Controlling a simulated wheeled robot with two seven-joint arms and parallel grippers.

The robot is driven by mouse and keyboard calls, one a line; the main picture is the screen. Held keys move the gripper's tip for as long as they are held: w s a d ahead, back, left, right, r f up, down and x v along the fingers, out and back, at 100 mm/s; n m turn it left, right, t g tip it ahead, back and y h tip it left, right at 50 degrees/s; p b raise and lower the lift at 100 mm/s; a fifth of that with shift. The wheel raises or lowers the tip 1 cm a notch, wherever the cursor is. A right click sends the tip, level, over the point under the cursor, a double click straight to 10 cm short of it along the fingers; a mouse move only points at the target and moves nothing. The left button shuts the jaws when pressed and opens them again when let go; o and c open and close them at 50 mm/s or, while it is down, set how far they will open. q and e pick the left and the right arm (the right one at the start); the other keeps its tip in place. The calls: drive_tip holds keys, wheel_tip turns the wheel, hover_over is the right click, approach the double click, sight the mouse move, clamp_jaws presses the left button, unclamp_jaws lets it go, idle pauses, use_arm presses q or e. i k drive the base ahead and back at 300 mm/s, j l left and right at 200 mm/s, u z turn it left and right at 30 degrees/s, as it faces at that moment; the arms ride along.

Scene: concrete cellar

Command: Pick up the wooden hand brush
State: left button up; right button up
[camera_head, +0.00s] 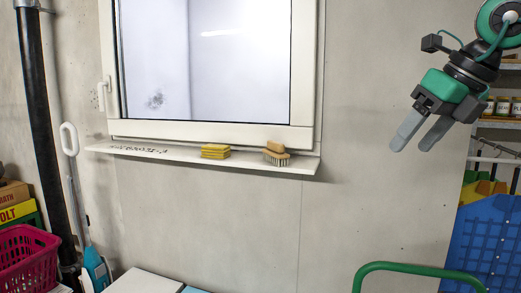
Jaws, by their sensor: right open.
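The wooden hand brush (277,153) lies near the right end of the white windowsill (190,155), with its pale bristles downward and its brown wooden back upward. My right gripper (413,147) is at the upper right in the head view, in front of the bare wall. Its two grey fingers point down and to the left. They are apart and nothing is between them. The gripper is well to the right of the brush, not touching it. My left gripper does not show.
Yellow sponges (216,151) lie on the sill left of the brush. The white window frame (215,131) rises behind. A green rail (415,267) and a blue crate (487,240) stand at the lower right. A pink basket (27,262) and a dark pipe (38,110) are at the left.

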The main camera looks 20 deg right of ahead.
sight(275, 154)
drive_tip(key=i+j, duration=0.1)
drive_tip(key=i, duration=1.2)
